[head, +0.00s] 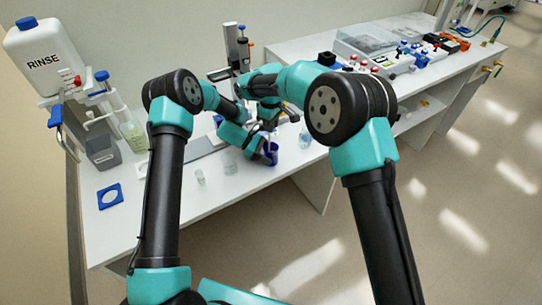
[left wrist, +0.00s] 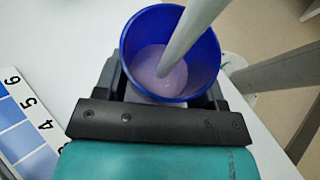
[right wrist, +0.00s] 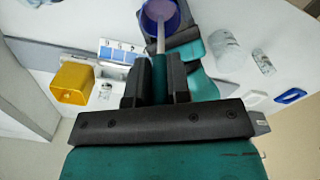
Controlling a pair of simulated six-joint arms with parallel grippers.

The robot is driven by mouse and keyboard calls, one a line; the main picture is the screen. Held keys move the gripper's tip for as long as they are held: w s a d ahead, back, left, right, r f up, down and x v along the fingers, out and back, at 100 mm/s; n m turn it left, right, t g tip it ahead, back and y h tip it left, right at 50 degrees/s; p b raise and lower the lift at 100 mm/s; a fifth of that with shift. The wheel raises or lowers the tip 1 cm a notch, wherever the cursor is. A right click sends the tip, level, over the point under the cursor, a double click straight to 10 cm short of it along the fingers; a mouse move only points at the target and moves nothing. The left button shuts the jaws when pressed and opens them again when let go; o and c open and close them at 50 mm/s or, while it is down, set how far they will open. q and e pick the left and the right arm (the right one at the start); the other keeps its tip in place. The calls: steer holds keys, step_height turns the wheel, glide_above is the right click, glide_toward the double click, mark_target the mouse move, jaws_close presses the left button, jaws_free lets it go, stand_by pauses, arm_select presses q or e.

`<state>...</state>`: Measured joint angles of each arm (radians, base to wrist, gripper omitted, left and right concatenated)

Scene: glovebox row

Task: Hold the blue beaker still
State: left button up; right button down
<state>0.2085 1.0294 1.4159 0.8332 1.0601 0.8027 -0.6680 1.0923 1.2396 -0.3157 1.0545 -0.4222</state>
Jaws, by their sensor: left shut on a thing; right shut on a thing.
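The blue beaker (head: 270,153) is near the front edge of the bench, between the jaws of my left gripper (left wrist: 165,84). In the left wrist view its open blue rim (left wrist: 206,62) faces the camera, with pale purple liquid (left wrist: 152,66) inside. My right gripper (right wrist: 158,80) is shut on the teal grip (right wrist: 159,68) of a pale rod (right wrist: 161,38). The rod slants down into the beaker; its lower end reaches the liquid. In the head view the jaws are partly hidden by my arms, with my right gripper above the left.
A clear glass vessel (head: 304,139) stands right of the beaker, and a small pale cup (head: 200,177) left of it. A blue square ring (head: 110,196) lies at the bench's left. A yellow container (right wrist: 72,80) shows in the right wrist view.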

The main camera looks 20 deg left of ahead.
steer(key=shift+r, duration=2.9)
arm_select(q)
steer(key=o, duration=0.8)
steer(key=v, duration=1.2)
arm_select(e)
steer(key=shift+d, duration=0.1)
